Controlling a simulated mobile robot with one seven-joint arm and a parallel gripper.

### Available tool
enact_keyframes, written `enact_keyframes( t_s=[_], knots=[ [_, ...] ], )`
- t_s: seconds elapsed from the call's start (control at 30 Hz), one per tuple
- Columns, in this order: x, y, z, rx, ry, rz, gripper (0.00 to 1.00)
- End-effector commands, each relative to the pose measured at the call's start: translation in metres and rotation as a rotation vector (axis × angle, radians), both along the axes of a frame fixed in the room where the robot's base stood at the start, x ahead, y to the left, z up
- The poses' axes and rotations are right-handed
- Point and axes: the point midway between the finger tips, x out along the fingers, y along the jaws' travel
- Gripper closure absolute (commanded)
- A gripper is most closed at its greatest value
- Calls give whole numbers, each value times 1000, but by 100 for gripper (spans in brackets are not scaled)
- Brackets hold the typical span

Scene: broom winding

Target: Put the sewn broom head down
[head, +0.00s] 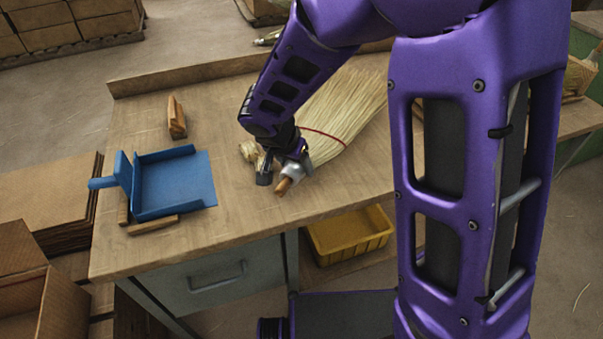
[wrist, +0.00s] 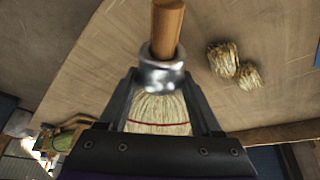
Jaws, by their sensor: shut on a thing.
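The sewn broom head (head: 345,112) is a fan of pale straw with a red stitched band, a metal collar and a short wooden handle stub. In the head view it is at the workbench's right part, partly hidden behind my arm. My gripper (head: 279,172) is shut on it near the collar. In the wrist view the metal collar (wrist: 162,73) and wooden stub (wrist: 167,28) stick out past the fingers, and the straw with its red band (wrist: 158,115) shows between them. I cannot tell whether the broom head touches the bench top.
A blue dustpan-like tray (head: 175,182) lies on wooden blocks at the bench's left. A small wooden block piece (head: 177,117) stands behind it. Small straw bundles (wrist: 235,66) lie beside my gripper. A yellow bin (head: 350,233) is below. The bench's front middle (head: 235,220) is clear.

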Motion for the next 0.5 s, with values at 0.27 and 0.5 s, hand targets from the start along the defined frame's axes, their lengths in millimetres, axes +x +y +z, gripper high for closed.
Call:
enact_keyframes(
  t_s=[0.27, 0.5],
  knots=[
    [0, 0, -36, 0, 0, 0, 100],
    [1, 0, -40, 0, -2, 0, 100]
  ],
)
